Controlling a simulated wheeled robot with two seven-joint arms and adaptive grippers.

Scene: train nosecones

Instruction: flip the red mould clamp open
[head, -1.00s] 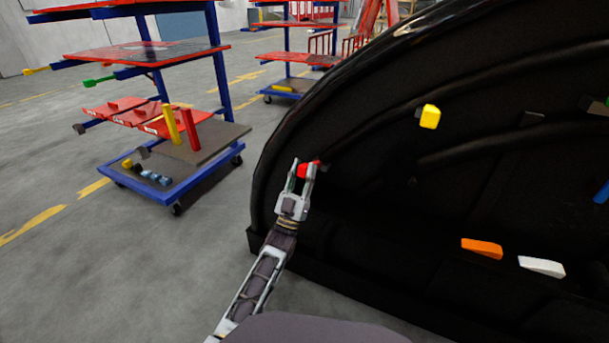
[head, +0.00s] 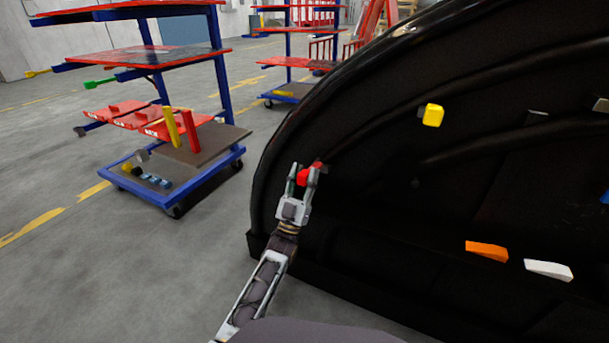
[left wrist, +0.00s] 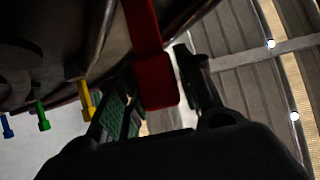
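The red mould clamp (head: 304,176) sticks out from the left part of the black mould (head: 290,120). My left gripper (head: 303,175) is at the clamp, with its fingers spread on either side of it. In the left wrist view the red clamp (left wrist: 154,75) hangs down between the two fingers (left wrist: 160,95). A gap shows beside the left finger, and the right finger is close to the clamp. I cannot tell whether either finger touches it. The fingers hide part of the clamp in the head view. My right gripper is not in view.
Yellow (head: 432,115), orange (head: 486,250) and white (head: 548,269) clamps stick out of the mould to the right. A blue-framed cart (head: 190,190) with red shelves stands at the left. Open grey floor lies between cart and mould.

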